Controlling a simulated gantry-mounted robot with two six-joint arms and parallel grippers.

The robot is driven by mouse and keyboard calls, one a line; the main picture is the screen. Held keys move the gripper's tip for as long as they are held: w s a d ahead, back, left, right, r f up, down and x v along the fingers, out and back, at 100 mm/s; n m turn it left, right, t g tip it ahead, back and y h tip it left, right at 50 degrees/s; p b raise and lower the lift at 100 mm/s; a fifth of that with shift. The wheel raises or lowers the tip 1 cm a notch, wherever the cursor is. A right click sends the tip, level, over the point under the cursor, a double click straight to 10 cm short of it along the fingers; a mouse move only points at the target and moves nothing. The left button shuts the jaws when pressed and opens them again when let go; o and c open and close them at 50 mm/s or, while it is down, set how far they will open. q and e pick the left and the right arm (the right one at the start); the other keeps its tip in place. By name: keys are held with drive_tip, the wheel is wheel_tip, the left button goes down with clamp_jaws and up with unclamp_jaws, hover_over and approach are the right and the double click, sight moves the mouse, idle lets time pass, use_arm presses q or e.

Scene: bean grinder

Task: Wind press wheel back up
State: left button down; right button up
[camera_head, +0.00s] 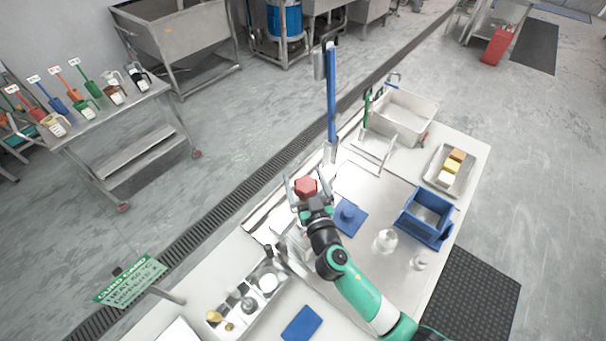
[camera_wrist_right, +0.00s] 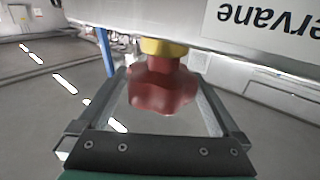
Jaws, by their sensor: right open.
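The red lobed press wheel (camera_head: 305,187) sits at the middle of the worktable in the head view. In the right wrist view the red wheel (camera_wrist_right: 162,88) shows below a yellow collar (camera_wrist_right: 163,47) and a pale metal bar with lettering. My right gripper (camera_head: 303,184) is open. Its two fingers stand on either side of the wheel, and in the right wrist view the fingers (camera_wrist_right: 160,100) look apart from it. Whether either finger touches it is hard to tell. My left gripper is in neither view.
A blue bin (camera_head: 424,214), a blue mat (camera_head: 347,217) and clear jars (camera_head: 385,240) stand right of my right arm. A tray of small containers (camera_head: 247,297) lies at the front left. A tall blue-and-metal post (camera_head: 331,95) rises behind the wheel.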

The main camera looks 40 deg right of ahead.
drive_tip(key=shift+w+d, duration=0.3)
drive_tip(key=shift+w, duration=0.25)
drive_tip(key=c, duration=1.2)
drive_tip(key=shift+y, duration=0.3)
